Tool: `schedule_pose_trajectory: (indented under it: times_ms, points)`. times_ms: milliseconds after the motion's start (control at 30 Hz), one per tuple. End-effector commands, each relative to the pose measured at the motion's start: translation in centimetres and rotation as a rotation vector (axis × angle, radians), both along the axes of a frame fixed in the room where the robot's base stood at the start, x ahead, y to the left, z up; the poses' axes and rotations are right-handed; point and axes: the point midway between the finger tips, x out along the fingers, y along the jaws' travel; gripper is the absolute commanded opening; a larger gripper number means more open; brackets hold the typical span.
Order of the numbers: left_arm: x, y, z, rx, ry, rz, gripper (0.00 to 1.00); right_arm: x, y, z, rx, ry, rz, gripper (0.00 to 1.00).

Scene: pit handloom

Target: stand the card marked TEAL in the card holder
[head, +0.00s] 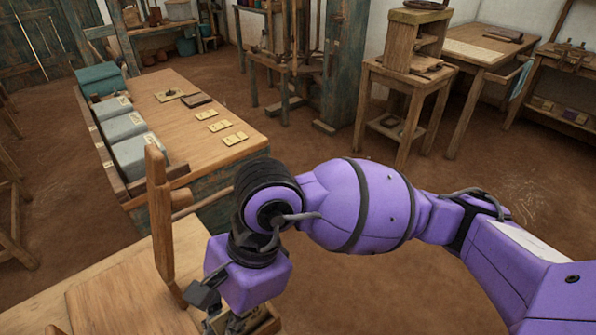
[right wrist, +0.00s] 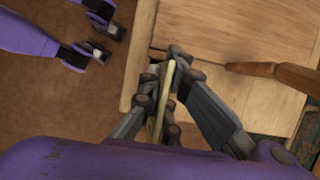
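My right gripper (head: 232,318) reaches down at the bottom of the head view, beside a wooden board. In the right wrist view my right gripper (right wrist: 163,98) is shut on a thin pale card (right wrist: 168,82), seen nearly edge-on, so its marking cannot be read. Yellowish cards (head: 220,126) lie in a row on the far wooden table; their words are too small to read. A small wooden thing (head: 266,324) with a dark inside shows partly beside the gripper; I cannot tell whether it is the card holder.
The far table (head: 180,80) also bears a dark flat slab (head: 197,100) and a small board with a dark object. Grey boxes (head: 124,127) and a teal box (head: 98,77) line its left side. An upright wooden post (head: 160,220) stands close left of my arm.

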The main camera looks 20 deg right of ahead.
Motion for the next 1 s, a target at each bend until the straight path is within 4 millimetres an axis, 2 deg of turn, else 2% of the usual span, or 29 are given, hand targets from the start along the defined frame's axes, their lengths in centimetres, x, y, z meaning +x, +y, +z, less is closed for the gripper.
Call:
schedule_pose_trajectory:
  times_ms: [100, 200, 300, 500, 667, 767, 1000]
  points:
    - [-0.3, 0.0, 0.0, 0.000, 0.005, 0.002, 0.36, 0.1, 0.1, 0.2, 0.001, -0.005, 0.001, 0.00]
    - [-0.4, 0.0, -0.1, 0.001, 0.008, 0.002, 0.36, 0.1, 0.0, 0.2, 0.001, -0.005, 0.001, 0.16]
    - [-0.5, 0.1, -0.2, 0.001, 0.010, 0.002, 0.36, 0.1, 0.0, 0.1, 0.001, -0.005, 0.001, 0.27]
    - [-0.7, 0.0, -0.3, 0.001, 0.013, 0.002, 0.36, 0.1, 0.0, 0.1, 0.000, -0.004, 0.001, 0.27]
    - [0.1, -0.1, -0.1, -0.003, 0.001, 0.000, 0.36, 0.2, -0.1, 0.5, 0.001, -0.006, 0.001, 0.27]
    - [0.0, -0.1, -0.2, -0.001, 0.002, 0.000, 0.36, 0.4, -0.5, 1.7, 0.001, -0.008, 0.000, 0.27]
    - [-0.1, 0.0, -0.2, -0.001, 0.003, 0.000, 0.36, 1.0, -2.4, 6.3, 0.001, -0.009, -0.002, 0.27]
